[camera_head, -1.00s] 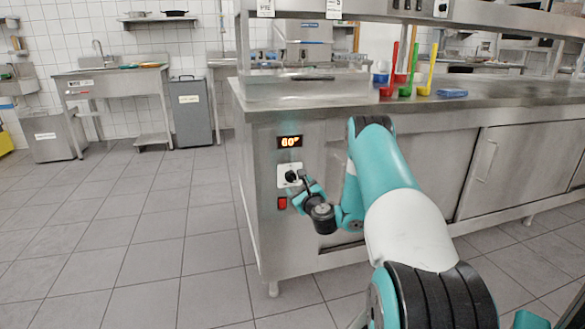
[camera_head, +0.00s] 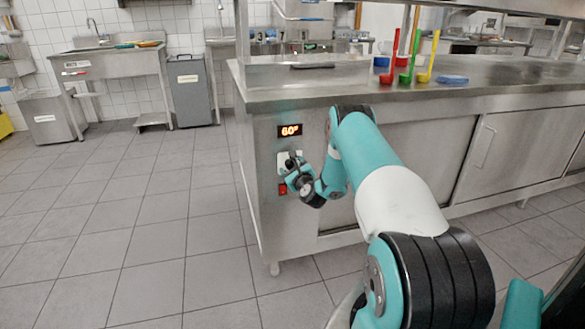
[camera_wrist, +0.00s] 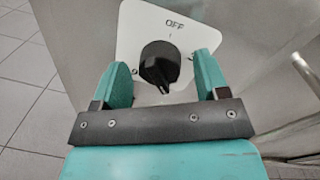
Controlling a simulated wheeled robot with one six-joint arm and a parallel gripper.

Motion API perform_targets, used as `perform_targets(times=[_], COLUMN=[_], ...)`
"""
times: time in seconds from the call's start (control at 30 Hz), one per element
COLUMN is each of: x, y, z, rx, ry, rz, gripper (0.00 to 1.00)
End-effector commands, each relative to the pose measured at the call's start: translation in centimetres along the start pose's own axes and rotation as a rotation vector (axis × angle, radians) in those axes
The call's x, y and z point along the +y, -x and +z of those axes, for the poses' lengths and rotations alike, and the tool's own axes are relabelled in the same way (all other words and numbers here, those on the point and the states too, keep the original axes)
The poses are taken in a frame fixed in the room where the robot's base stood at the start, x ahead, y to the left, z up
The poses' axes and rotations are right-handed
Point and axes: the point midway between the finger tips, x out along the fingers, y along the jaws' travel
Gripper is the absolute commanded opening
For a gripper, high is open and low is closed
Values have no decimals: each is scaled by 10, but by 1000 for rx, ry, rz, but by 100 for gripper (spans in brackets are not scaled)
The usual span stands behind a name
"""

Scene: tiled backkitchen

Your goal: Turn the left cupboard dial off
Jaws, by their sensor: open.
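The cupboard dial is a round black knob (camera_wrist: 160,64) on a white plate (camera_wrist: 200,36) marked "OFF" at the top, in the wrist view. My gripper (camera_wrist: 164,78) is open, with one teal finger on each side of the knob; I cannot tell whether they touch it. The knob's ridge points down and slightly right, away from the "OFF" mark. In the head view my gripper (camera_head: 294,172) covers most of the white plate (camera_head: 283,158) on the cupboard's end panel. A lit orange display (camera_head: 290,130) above it reads 60°.
A red switch (camera_head: 283,189) sits just below the dial plate. Open tiled floor (camera_head: 150,240) lies to the left.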

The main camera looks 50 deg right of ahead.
Motion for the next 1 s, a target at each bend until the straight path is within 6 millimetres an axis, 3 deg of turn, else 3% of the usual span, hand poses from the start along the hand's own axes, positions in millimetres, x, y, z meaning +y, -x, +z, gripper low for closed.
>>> perform_targets(times=[0.2, 0.4, 0.43, 0.77, 1.0], x=[0, 0, 0, 0, 1], y=[0, 0, 0, 0, 0], z=[0, 0, 0, 0, 0], rx=[0, 0, 0, 3, 11], ry=[0, 0, 0, 39, 175], rz=[0, 0, 0, 2, 7], gripper=[68, 22, 19, 19, 19])
